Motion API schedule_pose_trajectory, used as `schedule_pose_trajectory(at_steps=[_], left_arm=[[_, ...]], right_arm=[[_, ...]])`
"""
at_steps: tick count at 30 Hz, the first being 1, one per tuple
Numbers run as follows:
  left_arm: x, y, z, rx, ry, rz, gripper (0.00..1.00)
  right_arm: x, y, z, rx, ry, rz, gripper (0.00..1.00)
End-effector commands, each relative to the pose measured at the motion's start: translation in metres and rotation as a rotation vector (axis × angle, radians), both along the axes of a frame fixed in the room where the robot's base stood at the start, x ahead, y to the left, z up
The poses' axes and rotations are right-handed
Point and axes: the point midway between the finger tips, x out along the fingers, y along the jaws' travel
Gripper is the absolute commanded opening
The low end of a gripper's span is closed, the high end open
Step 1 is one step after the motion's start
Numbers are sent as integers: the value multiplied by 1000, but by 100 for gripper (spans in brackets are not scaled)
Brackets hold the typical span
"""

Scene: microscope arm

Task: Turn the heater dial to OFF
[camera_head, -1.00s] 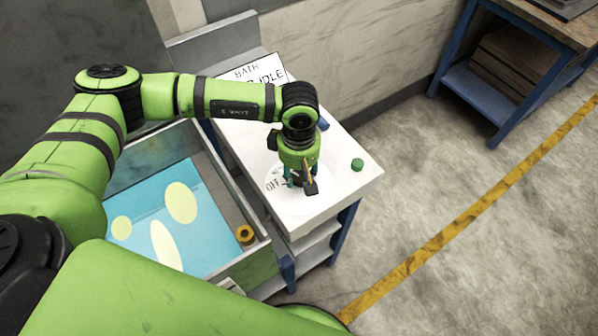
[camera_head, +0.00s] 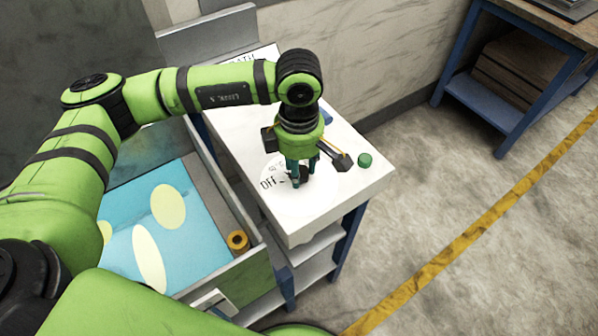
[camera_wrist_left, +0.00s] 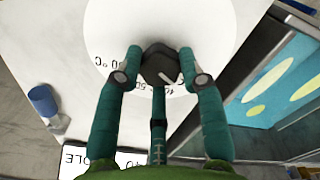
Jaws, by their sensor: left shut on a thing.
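The heater dial is a small dark knob (camera_wrist_left: 158,65) on a round white plate (camera_wrist_left: 215,25) with printed marks. In the head view the dial (camera_head: 303,178) is mostly covered by my fingers. A white pointer line on it slants to the lower right in the wrist view. The word OFF (camera_head: 269,183) is printed left of the dial in the head view; the wrist view does not show it. My left gripper (camera_wrist_left: 160,70) is shut on the dial, with teal fingers at both sides; it also shows in the head view (camera_head: 301,174). My right gripper is not in view.
The white cabinet top (camera_head: 345,185) also holds a green knob (camera_head: 365,160), a blue cylinder (camera_wrist_left: 42,98) and a sign (camera_head: 262,57) behind my arm. An open drawer with a blue lining (camera_head: 195,235) and a brass-coloured ring (camera_head: 238,241) lies left.

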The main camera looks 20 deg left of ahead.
Motion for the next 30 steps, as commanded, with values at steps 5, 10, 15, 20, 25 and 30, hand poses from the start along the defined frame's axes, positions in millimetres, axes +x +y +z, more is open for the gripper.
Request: schedule_pose_trajectory(at_steps=[5,10,15,20,25,30], left_arm=[[0,0,-1,0,1,32,6],[0,0,0,1,1,39,7],[0,0,0,1,2,39,6],[0,0,0,1,2,39,63],[0,0,0,1,1,38,63],[0,0,1,0,1,38,63]], right_arm=[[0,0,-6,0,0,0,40],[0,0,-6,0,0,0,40],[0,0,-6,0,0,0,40],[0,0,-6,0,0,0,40],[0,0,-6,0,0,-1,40],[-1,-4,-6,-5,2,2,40]])
